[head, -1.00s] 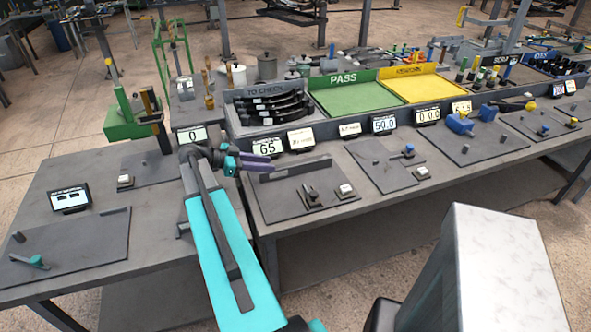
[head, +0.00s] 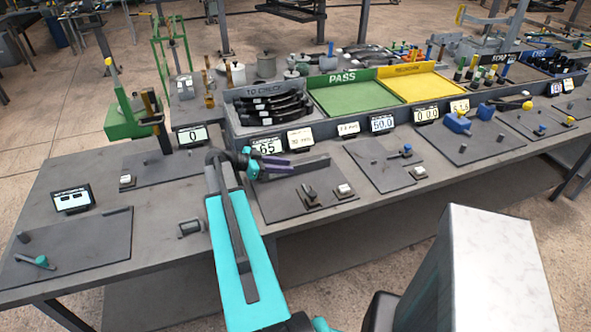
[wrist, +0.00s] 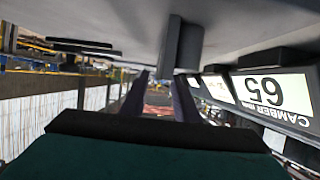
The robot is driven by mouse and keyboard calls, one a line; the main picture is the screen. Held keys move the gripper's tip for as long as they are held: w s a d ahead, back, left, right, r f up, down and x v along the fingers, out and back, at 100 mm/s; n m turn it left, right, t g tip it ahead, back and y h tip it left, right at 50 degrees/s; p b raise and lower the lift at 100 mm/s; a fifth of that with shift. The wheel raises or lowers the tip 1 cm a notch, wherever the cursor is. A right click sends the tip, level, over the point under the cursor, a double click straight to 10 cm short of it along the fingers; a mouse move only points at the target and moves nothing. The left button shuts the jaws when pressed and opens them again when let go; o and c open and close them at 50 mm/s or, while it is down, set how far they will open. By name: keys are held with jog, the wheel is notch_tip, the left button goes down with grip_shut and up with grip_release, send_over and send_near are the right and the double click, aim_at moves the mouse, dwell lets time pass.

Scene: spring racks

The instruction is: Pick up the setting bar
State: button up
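A long, low dark grey bar (head: 312,164) stands along the back of the plate in front of the 65 display. It may be the setting bar, but I cannot tell it for certain from the plate's fence. My gripper (head: 288,166), with purple fingers, is beside its left end and hides part of it in the head view. In the wrist view my gripper's fingers (wrist: 160,98) are apart, with no object visible between them. A grey upright piece (wrist: 185,45) shows close to the fingers there, seemingly the near end of that bar. I see no clear contact.
The 65 camber display (head: 267,146) stands close behind my gripper. Small fixtures (head: 311,194) sit on the plate in front. A small grey block (head: 190,227) is on the bench left of my arm. Green (head: 345,76) and yellow (head: 420,68) trays stand behind.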

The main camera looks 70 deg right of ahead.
aim_at(296, 167)
jog(key=p+x, duration=0.2)
jog(key=x, duration=0.1)
jog(key=shift+s+r+p, duration=0.1)
jog(key=shift+r+p, duration=0.05)
jog(key=shift+p, duration=0.2)
jog(key=shift+p+x, duration=0.4)
jog(key=shift+x, duration=0.7)
grip_shut()
dwell(0.9)
